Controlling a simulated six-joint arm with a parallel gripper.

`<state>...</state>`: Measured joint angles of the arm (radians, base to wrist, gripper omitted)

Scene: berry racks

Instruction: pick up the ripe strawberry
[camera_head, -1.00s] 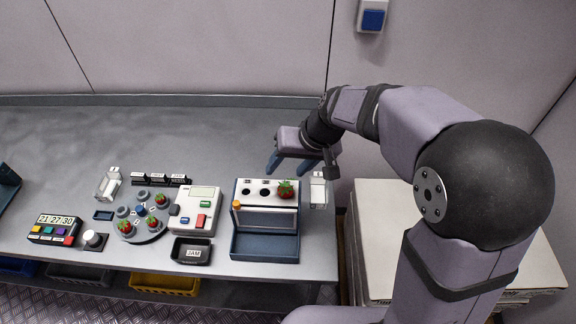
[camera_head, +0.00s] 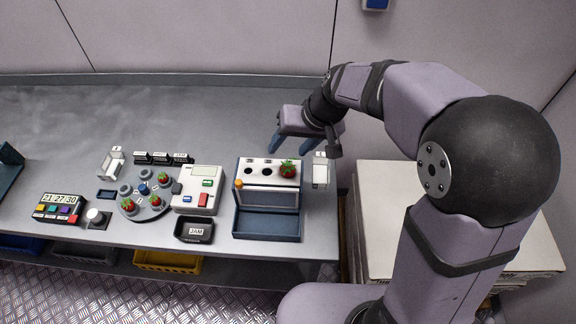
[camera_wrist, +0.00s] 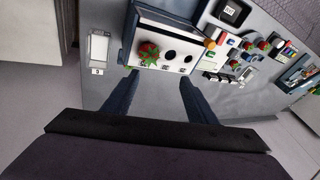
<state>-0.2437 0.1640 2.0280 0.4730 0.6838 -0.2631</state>
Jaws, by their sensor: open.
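A red strawberry with green leaves (camera_head: 287,170) sits in the right-hand hole of a white-topped rack (camera_head: 257,171); two dark holes beside it are empty. It also shows in the wrist view (camera_wrist: 148,50), ahead of and between my fingers. More red strawberries sit on a grey round tray to the left: one at the back (camera_head: 163,178), one at front left (camera_head: 127,203) and one at front right (camera_head: 155,202). I cannot tell ripeness apart by colour here. My gripper (camera_head: 304,146) is open and empty, behind and above the rack, apart from the strawberry.
A blue tray (camera_head: 266,236) adjoins the rack's front. A clear holder (camera_head: 320,170) stands right of it. A white device (camera_head: 197,190), a black JAM bin (camera_head: 194,230) and a clock (camera_head: 60,208) stand to the left. The back of the table is bare.

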